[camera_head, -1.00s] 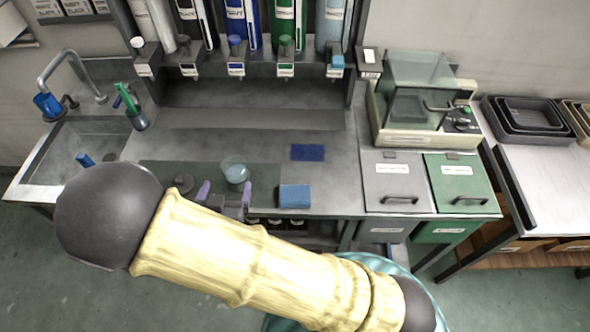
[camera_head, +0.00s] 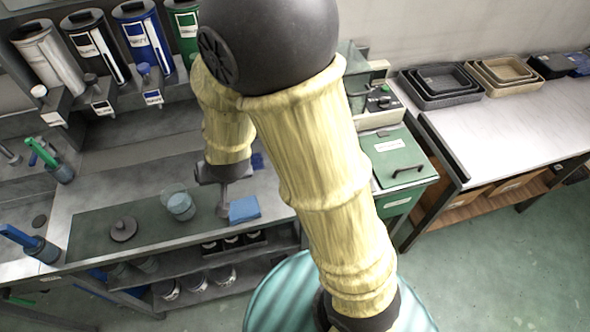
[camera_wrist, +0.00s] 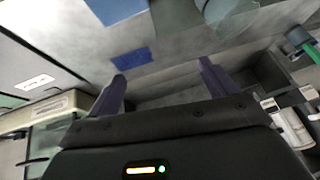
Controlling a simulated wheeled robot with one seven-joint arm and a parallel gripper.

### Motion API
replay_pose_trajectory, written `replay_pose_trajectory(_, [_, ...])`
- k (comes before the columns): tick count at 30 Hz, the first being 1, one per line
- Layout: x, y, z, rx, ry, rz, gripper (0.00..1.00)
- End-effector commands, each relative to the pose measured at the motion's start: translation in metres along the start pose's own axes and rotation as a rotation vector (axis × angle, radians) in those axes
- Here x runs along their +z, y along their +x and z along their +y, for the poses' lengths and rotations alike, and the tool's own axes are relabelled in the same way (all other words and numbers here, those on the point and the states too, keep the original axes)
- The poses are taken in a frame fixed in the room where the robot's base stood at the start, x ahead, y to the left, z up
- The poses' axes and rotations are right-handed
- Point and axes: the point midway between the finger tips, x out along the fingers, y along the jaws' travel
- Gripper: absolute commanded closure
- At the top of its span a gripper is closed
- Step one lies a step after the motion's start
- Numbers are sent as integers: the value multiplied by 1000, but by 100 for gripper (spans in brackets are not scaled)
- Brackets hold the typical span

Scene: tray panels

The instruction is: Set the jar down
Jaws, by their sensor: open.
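A clear glass jar with pale blue contents (camera_head: 180,205) stands upright on the dark mat (camera_head: 88,228) on the counter. It also shows at the top edge of the wrist view (camera_wrist: 232,14), partly cut off. My gripper (camera_head: 222,208) is to the right of the jar, apart from it, and partly hidden by my arm in the head view. In the wrist view my gripper (camera_wrist: 163,82) has its two purple fingers wide apart with nothing between them. A dark round lid with a knob (camera_head: 123,228) lies left of the jar.
A light blue block (camera_head: 244,209) lies right of the jar; a dark blue pad (camera_wrist: 131,58) shows in the wrist view. Labelled dispensers (camera_head: 148,45) line the back. Jars stand on the shelf below. A side table (camera_head: 490,130) with trays is at right.

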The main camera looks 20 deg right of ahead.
Motion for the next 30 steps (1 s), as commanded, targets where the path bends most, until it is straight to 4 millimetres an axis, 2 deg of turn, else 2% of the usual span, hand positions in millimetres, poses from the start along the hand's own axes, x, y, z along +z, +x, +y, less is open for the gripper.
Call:
replay_pose_trajectory(1, [-4, -11, 18, 3, 3, -25, 15])
replay_pose_trajectory(5, [0, -39, 58, 19, -28, -111, 15])
replay_pose_trajectory(9, [12, -71, 104, 63, -67, -201, 15])
replay_pose_trajectory(13, [25, -94, 134, 106, -93, -266, 15])
replay_pose_trajectory(17, [31, -103, 146, 127, -103, -295, 15])
replay_pose_trajectory(30, [31, -102, 146, 126, -103, -296, 15])
